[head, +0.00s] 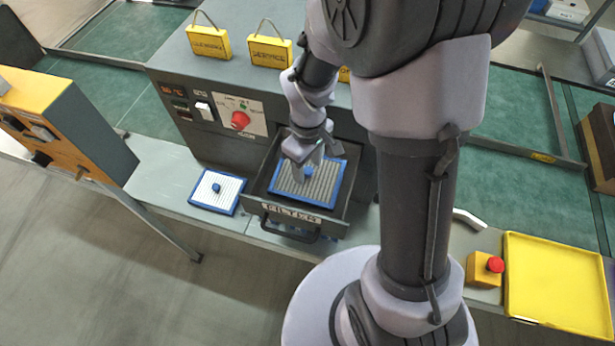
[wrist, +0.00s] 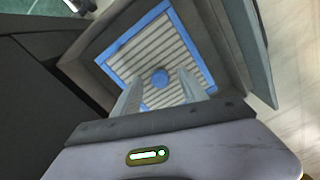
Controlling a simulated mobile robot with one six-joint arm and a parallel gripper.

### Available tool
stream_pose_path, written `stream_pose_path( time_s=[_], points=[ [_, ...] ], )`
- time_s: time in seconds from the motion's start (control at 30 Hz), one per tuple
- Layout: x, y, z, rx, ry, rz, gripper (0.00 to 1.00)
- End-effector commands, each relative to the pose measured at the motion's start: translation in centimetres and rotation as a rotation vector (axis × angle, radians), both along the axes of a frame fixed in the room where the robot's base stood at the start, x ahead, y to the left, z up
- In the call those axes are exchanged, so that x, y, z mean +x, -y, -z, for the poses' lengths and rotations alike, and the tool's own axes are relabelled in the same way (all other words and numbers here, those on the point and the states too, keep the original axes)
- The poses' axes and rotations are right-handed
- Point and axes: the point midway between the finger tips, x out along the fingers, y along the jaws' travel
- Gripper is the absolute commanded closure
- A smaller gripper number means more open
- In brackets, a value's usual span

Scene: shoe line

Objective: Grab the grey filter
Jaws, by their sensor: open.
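The grey filter (head: 324,184) has a blue frame and a blue knob in its middle, and lies in the open drawer (head: 257,196) labelled FILTER. The wrist view shows the same ribbed filter (wrist: 137,60) with its knob between and just beyond my fingertips. My gripper (head: 306,172) is over the drawer, pointing down, with its fingers apart on either side of the knob (wrist: 160,77). I cannot tell whether the fingers touch the knob. My gripper (wrist: 158,92) holds nothing.
A white filter (head: 228,187) with a blue frame and knob lies on the bench left of the drawer. The machine panel with a red knob (head: 240,120) stands behind. A yellow tray (head: 560,270) and a red-buttoned box (head: 482,275) are at the right.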

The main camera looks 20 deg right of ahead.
Motion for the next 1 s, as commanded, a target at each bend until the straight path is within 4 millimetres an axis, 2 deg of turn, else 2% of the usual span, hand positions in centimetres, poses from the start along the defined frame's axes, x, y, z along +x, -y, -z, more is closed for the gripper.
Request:
stream_pose_path(
  time_s=[0.23,0.5,0.8,0.87,1.0],
  points=[
    [0.0,0.0,0.3,0.0,0.002,0.0,0.49],
    [0.0,0.0,0.3,0.0,0.002,0.0,1.0],
    [0.1,0.0,0.0,0.0,0.002,0.0,1.0],
    [0.1,0.0,-1.0,0.001,0.003,0.001,1.0],
    [0.2,0.0,-5.0,0.0,0.007,0.0,1.0]
  ],
)
